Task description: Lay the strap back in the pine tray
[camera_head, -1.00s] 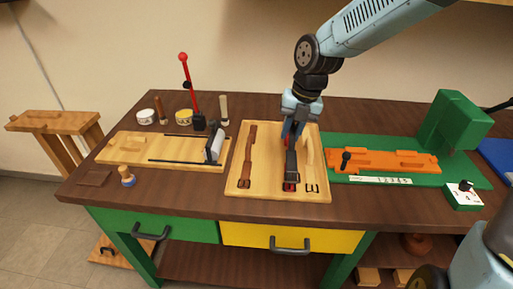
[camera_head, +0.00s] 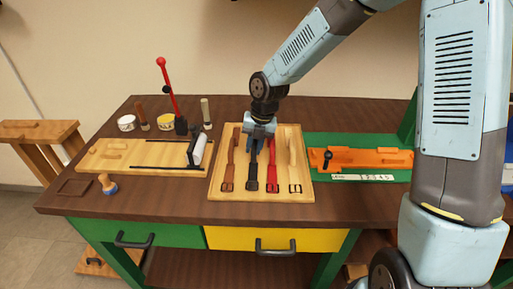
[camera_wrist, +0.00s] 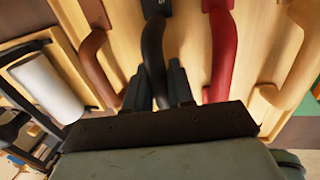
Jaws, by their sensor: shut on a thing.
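The pine tray (camera_head: 240,196) lies on the bench with four strap places side by side. My gripper (camera_head: 258,146) is low over the tray and shut on the black strap (camera_head: 253,176), near its far end. In the wrist view the black strap (camera_wrist: 153,50) runs between my fingers (camera_wrist: 160,88). It lies lengthwise between the brown strap (camera_head: 231,165) and the red strap (camera_head: 272,168), apart from both. The pale strap (camera_head: 294,165) is at the right. I cannot tell whether the black strap rests fully on the tray; my gripper hides its far end.
A pale board with a white roller (camera_head: 199,150) stands left of the tray. A red-knobbed lever (camera_head: 170,95) rises behind it. An orange fixture (camera_head: 360,158) on a green base is to the right.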

